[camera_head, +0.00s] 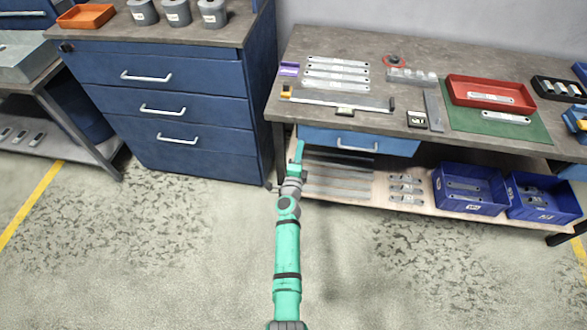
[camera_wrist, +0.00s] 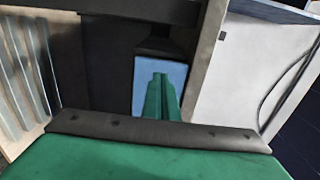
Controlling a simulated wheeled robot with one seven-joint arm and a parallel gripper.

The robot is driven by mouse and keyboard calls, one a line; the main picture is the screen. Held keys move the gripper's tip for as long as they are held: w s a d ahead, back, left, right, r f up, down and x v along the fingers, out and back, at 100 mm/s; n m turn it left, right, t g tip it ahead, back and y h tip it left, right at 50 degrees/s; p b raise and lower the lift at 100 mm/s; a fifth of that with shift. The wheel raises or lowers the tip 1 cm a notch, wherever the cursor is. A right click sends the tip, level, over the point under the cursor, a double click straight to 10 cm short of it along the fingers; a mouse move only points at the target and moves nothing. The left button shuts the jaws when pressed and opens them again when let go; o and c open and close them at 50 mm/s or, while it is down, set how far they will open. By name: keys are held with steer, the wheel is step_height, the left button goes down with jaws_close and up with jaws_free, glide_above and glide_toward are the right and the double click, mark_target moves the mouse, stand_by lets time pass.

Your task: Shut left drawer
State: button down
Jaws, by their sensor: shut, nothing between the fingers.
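The left drawer (camera_head: 360,142) has a lighter blue front with a pale bar handle (camera_head: 357,146). It hangs under the left part of the grey-topped workbench (camera_head: 320,42). From this steep angle I cannot tell how far its front stands out. My gripper (camera_head: 298,150) is shut and empty, by the left end of the drawer front. In the wrist view the teal fingers (camera_wrist: 160,92) lie together, and a light blue face (camera_wrist: 148,72) shows behind them. Whether they touch it I cannot tell.
A dark blue cabinet (camera_head: 165,110) with several handled drawers stands to the left of the bench. Under the bench, a shelf (camera_head: 345,199) holds metal bars and blue crates (camera_head: 470,190). The speckled floor (camera_head: 190,260) in front is clear.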

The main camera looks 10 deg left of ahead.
steer(key=s, duration=1)
steer(key=shift+a, duration=0.2)
